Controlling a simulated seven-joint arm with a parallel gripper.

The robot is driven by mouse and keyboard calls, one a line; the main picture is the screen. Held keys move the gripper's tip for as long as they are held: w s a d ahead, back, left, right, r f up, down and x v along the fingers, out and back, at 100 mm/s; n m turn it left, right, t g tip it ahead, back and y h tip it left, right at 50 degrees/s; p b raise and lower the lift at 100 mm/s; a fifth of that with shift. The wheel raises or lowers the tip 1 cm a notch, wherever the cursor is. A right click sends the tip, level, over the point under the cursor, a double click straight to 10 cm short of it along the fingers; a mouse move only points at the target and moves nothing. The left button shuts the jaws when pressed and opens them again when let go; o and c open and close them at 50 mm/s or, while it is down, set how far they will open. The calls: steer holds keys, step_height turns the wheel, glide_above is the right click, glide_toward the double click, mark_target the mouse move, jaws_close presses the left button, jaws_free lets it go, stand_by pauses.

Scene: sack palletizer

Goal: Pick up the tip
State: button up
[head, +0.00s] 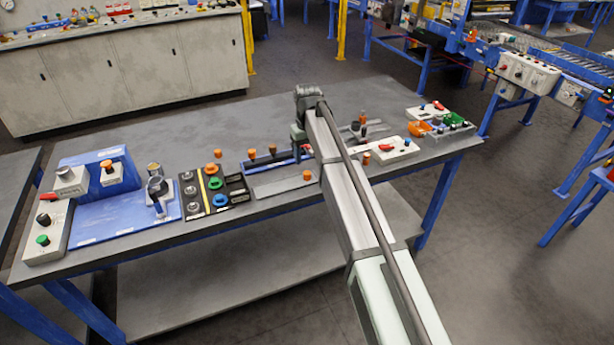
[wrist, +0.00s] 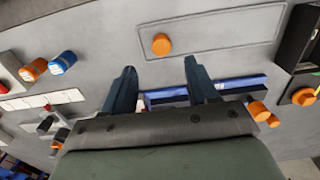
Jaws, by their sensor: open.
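No part is clearly marked as the tip. A small orange round piece (wrist: 161,45) stands on a shallow grey plate (wrist: 215,32) in the wrist view, and it also shows in the head view (head: 307,175). My gripper (wrist: 160,66) is open and empty, its two dark fingers apart. The orange piece lies just beyond the fingertips, roughly in line with the gap, and nothing touches it. In the head view my arm hides the fingers and part of the plate.
A blue rail (wrist: 165,97) lies below the fingers in the wrist view. A dark panel (head: 215,193) with coloured rings is to the left, a blue control station (head: 115,205) further left. Coloured bins (head: 440,125) stand at the right.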

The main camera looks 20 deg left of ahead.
mark_target(307, 172)
steer(key=shift+s+f, duration=0.15)
steer(key=shift+f, duration=1.5)
steer(key=shift+s+f, duration=0.1)
steer(key=shift+f, duration=1.5)
jaws_close()
steer(key=shift+r, duration=0.1)
step_height(307, 172, up, 15)
